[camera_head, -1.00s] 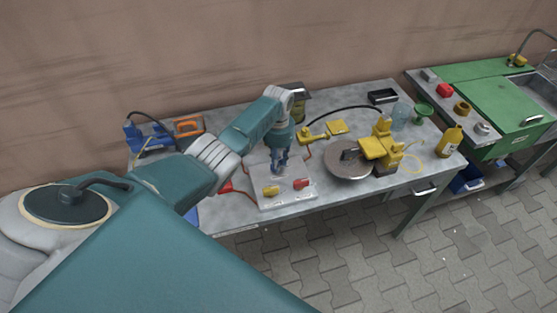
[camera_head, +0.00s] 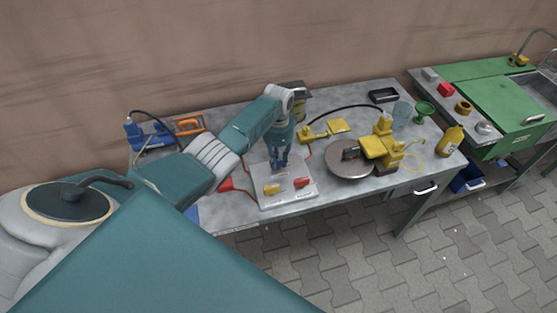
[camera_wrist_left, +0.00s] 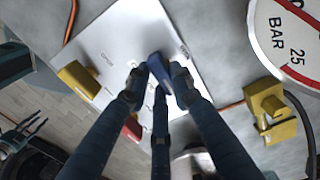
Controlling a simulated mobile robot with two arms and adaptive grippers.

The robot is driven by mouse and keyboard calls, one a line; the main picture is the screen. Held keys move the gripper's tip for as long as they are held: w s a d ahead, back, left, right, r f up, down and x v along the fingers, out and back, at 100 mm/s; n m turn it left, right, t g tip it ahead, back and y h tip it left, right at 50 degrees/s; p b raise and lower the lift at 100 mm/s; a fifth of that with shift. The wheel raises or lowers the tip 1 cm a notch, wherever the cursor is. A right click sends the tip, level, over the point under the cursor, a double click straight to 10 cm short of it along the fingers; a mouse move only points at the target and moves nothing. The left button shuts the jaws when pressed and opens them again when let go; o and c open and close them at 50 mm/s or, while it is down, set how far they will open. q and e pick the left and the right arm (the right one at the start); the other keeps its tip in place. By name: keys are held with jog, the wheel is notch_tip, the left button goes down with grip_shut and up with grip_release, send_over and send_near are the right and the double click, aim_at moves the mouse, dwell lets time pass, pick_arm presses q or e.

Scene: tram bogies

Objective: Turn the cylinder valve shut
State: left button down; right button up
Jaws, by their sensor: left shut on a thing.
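A pale panel (camera_head: 268,204) lies on the metal workbench, with a yellow handle (camera_head: 271,189) and a red handle (camera_head: 302,182) along its near side. My left gripper (camera_head: 279,166) points down at the panel's far part. In the left wrist view its fingers (camera_wrist_left: 159,80) are shut on a blue handle (camera_wrist_left: 160,66), which they partly cover. The yellow handle (camera_wrist_left: 77,79) and part of the red handle (camera_wrist_left: 132,128) show beside them. The panel's small labels are too blurred to read, so I cannot tell which handle is the cylinder valve.
A round gauge (camera_wrist_left: 285,40) marked "25 BAR" is near the panel. Yellow fittings (camera_head: 373,147), a round metal disc (camera_head: 350,172) and a yellow bottle (camera_head: 451,140) stand to the right on the bench. A blue tool (camera_head: 147,136) and orange frame (camera_head: 188,124) lie at the back left.

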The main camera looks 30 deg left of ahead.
aim_at(278, 162)
dwell(0.3)
pick_arm(q)
jog(key=c, duration=1.5)
grip_release()
jog(key=shift+s+a, duration=0.1)
jog(key=shift+r, duration=0.1)
jog(key=shift+r, duration=0.25)
notch_tip(278, 162, up, 11)
jog(key=shift+r, duration=0.2)
